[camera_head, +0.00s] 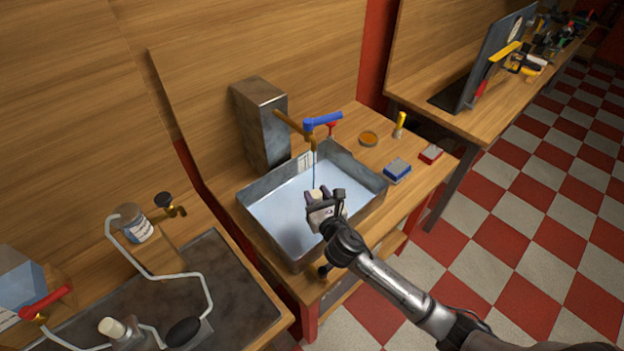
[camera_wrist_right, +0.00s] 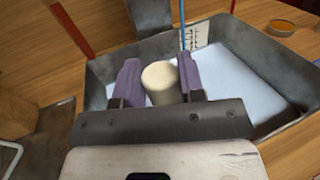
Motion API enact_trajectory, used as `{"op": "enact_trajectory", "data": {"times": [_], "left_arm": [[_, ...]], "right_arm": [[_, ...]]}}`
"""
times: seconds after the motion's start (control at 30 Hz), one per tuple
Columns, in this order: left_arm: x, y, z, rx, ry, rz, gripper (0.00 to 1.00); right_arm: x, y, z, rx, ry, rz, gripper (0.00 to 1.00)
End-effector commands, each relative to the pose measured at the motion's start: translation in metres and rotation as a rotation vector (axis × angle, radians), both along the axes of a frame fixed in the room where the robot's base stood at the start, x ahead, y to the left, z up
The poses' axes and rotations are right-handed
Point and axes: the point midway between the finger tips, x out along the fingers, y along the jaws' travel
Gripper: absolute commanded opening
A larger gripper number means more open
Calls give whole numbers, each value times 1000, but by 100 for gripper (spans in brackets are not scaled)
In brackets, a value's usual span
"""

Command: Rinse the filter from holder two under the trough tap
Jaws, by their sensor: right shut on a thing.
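My right gripper (camera_head: 321,196) is over the metal trough (camera_head: 375,208), shut on a short cream cylinder, the filter (camera_head: 317,196). In the right wrist view the filter (camera_wrist_right: 160,82) sits between two purple finger pads, above the pale blue trough floor. The brass trough tap (camera_head: 290,122) has a blue lever (camera_head: 322,121). A thin line, seemingly water, drops from its spout to near the filter; it also shows as a blue line in the wrist view. I cannot tell whether it touches the filter. My left gripper is out of view.
A tall metal box (camera_head: 262,122) stands behind the trough. At lower left, a dark tray (camera_head: 240,290) holds white tubing and a cream-topped fitting (camera_head: 112,327).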

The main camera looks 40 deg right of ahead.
Motion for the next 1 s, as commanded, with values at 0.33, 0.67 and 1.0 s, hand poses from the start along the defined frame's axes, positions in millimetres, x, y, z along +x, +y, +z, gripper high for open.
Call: {"op": "enact_trajectory", "data": {"times": [0.33, 0.67, 1.0], "left_arm": [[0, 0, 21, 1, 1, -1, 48], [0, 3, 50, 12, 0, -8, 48], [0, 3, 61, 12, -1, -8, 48]], "right_arm": [[-12, 7, 15, 0, 1, 1, 13], [-32, 20, 34, 1, 1, 0, 13], [-43, 26, 40, 0, 0, 0, 13]]}}
